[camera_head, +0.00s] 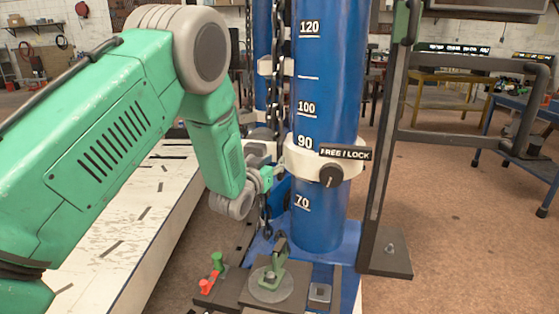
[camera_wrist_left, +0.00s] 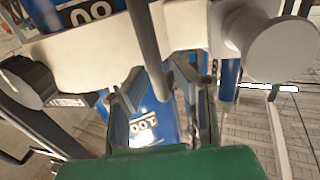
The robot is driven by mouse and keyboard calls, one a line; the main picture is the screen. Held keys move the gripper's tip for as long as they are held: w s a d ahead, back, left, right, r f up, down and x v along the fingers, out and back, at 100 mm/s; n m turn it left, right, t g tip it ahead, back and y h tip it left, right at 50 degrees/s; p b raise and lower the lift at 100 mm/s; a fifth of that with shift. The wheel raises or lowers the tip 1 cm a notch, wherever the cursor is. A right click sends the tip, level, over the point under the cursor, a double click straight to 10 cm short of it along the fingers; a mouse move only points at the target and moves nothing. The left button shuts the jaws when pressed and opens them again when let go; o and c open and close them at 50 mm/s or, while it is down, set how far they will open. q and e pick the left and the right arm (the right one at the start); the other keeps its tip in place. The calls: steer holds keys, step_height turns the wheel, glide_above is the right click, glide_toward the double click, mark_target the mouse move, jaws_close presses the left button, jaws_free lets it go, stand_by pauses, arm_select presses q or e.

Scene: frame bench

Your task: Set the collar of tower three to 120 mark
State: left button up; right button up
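The tower (camera_head: 327,95) is a blue column with white marks from 70 to 120; its number is not readable. Its white collar (camera_head: 300,160) sits between the 90 and 70 marks, well below the 120 mark (camera_head: 309,28). A black knob (camera_head: 331,175) is on the collar's front under a FREE / LOCK label (camera_head: 345,152). My left gripper (camera_head: 268,177) is at the collar's left side, partly hidden by my arm. In the left wrist view, its fingers (camera_wrist_left: 167,100) are apart, with a grey rod (camera_wrist_left: 147,40) reaching between them below the collar (camera_wrist_left: 185,28). Contact is unclear. My right gripper is not in view.
A dark chain (camera_head: 279,60) hangs along the tower's left side. A dark upright post (camera_head: 388,140) stands close on the right. Green and red toggle clamps (camera_head: 210,280) sit on the base plate. A long white bench (camera_head: 140,230) lies left, under my arm.

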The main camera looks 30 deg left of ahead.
mark_target(278, 158)
arm_select(q)
steer(key=w, duration=0.3)
steer(key=shift+w+d+r, duration=0.1)
steer(key=shift+w+d, duration=0.05)
steer(key=shift+d, duration=0.1)
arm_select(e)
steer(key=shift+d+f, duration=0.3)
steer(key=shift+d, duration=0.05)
arm_select(q)
steer(key=shift+a, duration=0.1)
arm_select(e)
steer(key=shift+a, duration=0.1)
arm_select(q)
steer(key=shift+a, duration=0.2)
jaws_close()
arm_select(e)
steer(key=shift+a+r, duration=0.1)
